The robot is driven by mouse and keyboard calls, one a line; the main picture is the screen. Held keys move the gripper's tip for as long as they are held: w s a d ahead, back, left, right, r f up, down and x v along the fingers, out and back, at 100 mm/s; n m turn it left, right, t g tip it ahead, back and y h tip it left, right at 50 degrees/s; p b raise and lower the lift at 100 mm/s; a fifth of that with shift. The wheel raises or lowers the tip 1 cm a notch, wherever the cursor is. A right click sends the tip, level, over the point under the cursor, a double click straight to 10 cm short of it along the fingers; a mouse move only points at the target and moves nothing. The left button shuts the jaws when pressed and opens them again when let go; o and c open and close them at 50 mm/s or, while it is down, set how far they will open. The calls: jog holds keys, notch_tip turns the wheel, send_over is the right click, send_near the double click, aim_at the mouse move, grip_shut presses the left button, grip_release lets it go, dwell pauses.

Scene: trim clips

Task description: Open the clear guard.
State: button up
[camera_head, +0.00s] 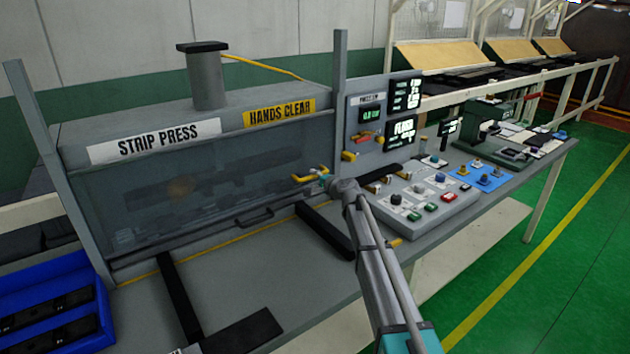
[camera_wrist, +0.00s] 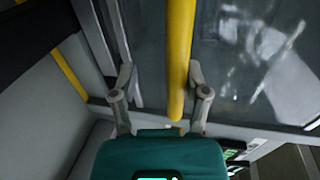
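The clear guard (camera_head: 190,195) of the strip press is a see-through panel across the press front. The clear guard (camera_wrist: 250,60) lies behind, to the right.
A control panel (camera_head: 432,198) with buttons and knobs stands right of the press. A blue bin (camera_head: 45,265) with dark parts is at left. Dark rails (camera_head: 178,300) and (camera_head: 325,229) cross the bench front. A post (camera_head: 340,100) rises beside the guard's right edge.

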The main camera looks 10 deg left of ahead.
jog(key=p+v, duration=0.4)
jog(key=v, duration=1)
jog(key=s+f+n+g+b, duration=0.1)
jog(key=s+f+n, duration=0.1)
jog(key=s, duration=1.1)
jog(key=shift+f+h, duration=0.3)
jog(key=shift+f, duration=0.3)
jog(key=shift+w, duration=0.1)
jog(key=w+a+r+m+t+p, duration=0.1)
jog(key=w+r, duration=0.3)
jog(key=w, duration=0.8)
jog(key=shift+m, duration=0.5)
jog(key=shift+w+a, duration=0.1)
jog(key=shift+a, duration=0.1)
jog(key=b+x, duration=0.1)
jog(key=x, duration=0.5)
jog(key=b+x, duration=0.1)
jog(key=x, duration=0.6)
jog(key=shift+w+a+r, duration=0.15)
jog(key=shift+a+r, duration=0.05)
jog(key=shift+a, duration=0.1)
grip_shut()
